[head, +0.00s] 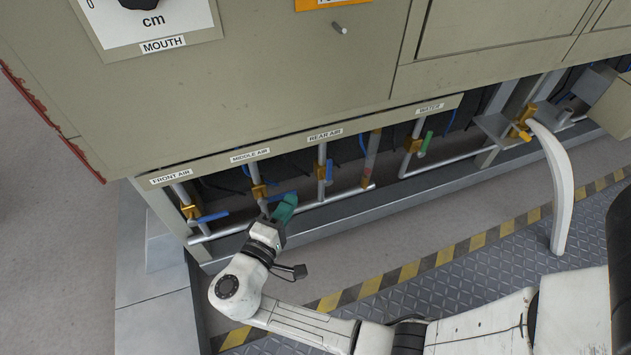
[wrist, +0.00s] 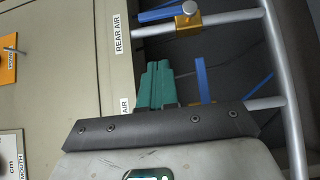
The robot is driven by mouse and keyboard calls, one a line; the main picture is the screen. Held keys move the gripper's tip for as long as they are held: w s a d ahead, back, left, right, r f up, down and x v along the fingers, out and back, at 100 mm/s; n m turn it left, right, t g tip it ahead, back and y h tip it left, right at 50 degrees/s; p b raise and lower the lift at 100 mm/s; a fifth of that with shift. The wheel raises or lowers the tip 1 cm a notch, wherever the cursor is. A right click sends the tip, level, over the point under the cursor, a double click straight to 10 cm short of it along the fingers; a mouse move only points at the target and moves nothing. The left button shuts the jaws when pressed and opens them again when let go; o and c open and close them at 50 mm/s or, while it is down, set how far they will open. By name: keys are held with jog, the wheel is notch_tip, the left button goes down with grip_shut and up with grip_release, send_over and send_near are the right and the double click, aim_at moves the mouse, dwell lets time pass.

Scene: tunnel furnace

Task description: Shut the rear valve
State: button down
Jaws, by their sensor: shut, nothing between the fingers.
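The rear air valve has a gold body (head: 321,173) on a grey pipe below the REAR AIR label (head: 325,135). Its blue handle (head: 329,170) lies alongside the pipe. In the wrist view the same blue handle (wrist: 160,14) points from the gold body (wrist: 187,22) toward the panel, roughly parallel to the pipe. My gripper (head: 289,200) has teal fingers, shut and empty, in front of the middle air valve, to the left of and below the rear valve. In the wrist view the fingers (wrist: 156,76) are apart from the rear handle.
The middle air valve (head: 258,191) is close beside my gripper; its blue handle (wrist: 201,79) lies across its pipe. The front air handle (head: 213,216) is crosswise too. The water valve (head: 414,145) has a green handle. A horizontal pipe (head: 335,198) runs below the valves. A white curved tube (head: 558,185) stands right.

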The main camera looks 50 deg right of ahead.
aim_at(329, 173)
jog(key=s+d+b, duration=0.1)
jog(key=d+b, duration=0.1)
jog(key=d, duration=0.8)
